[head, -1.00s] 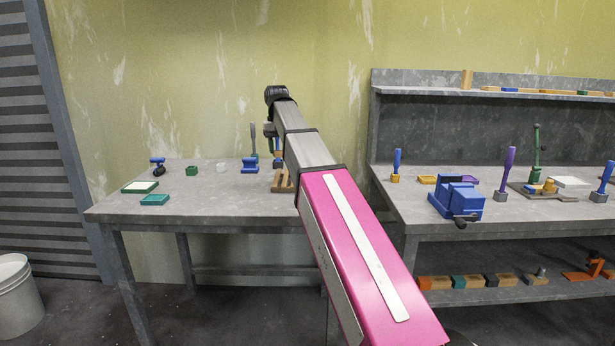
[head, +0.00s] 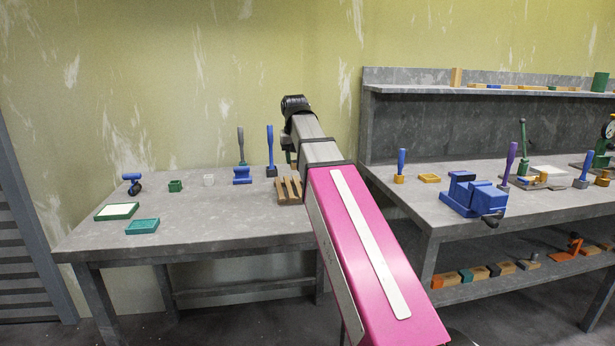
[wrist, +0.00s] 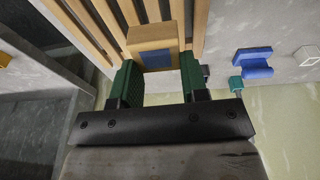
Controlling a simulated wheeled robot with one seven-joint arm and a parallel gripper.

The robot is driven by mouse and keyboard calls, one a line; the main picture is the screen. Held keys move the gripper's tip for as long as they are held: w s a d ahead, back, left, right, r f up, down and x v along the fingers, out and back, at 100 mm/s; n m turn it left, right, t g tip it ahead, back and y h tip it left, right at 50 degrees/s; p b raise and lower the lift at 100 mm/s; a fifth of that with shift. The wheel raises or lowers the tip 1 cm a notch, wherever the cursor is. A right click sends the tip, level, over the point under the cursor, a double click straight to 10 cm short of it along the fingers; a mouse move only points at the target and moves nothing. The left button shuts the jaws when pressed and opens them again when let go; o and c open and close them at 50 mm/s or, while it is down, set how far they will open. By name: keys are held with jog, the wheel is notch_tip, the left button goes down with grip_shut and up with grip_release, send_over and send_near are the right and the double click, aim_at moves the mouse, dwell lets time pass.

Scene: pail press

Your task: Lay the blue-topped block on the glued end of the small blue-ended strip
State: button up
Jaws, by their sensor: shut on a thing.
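In the wrist view, a pale wooden block (wrist: 150,35) with a blue patch (wrist: 158,58) on its face is between the green fingers of my gripper (wrist: 153,80). My gripper is shut on this block. The wooden slats of a rack (wrist: 112,45) show just beyond it; I cannot tell whether the block touches them. In the head view my arm hides the gripper and the block. I cannot make out the small blue-ended strip or its glued end in either view.
The left table (head: 185,240) carries the slatted rack (head: 289,190), a blue anvil-like piece (head: 242,176), a green-rimmed tray (head: 117,211) and a teal tray (head: 142,226). Its front middle is clear. A blue vise (head: 470,195) stands on the right bench.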

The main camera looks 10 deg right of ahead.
jog(key=w+d+f, duration=0.4)
jog(key=shift+w+d+f, duration=0.1)
jog(key=shift+w+d, duration=0.15)
jog(key=shift+d, duration=0.15)
jog(key=shift+s+x, duration=0.2)
jog(key=shift+x, duration=0.75)
jog(key=shift+s+x, duration=0.2)
jog(key=shift+x, duration=0.75)
jog(key=shift+f, duration=0.25)
jog(key=o, duration=1.2)
jog(key=shift+r, duration=0.15)
